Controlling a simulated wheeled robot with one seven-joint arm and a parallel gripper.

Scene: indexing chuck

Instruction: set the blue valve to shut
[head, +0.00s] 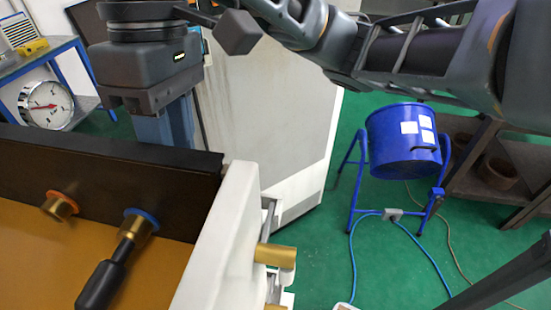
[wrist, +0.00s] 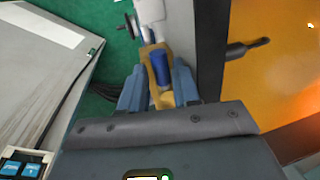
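The blue valve (head: 140,222) is a brass stem with a blue collar on the dark upright panel in the head view. A black lever handle (head: 101,286) runs from it toward the lower left. The handle also shows in the wrist view (wrist: 248,47), dark against the orange surface. My gripper (head: 166,128) points down beyond the dark panel, clear of the handle; the panel hides its tips in the head view. In the wrist view its two blue-grey fingers (wrist: 160,88) stand apart. A blue cylinder on a yellowish base shows through the gap, seemingly beyond them.
A brass stem with an orange collar (head: 60,205) sits left of the blue valve. A white wall (head: 215,245) with brass knobs (head: 275,255) borders the panel on the right. A blue bucket (head: 403,140) on a stand and a gauge (head: 46,104) are farther back.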

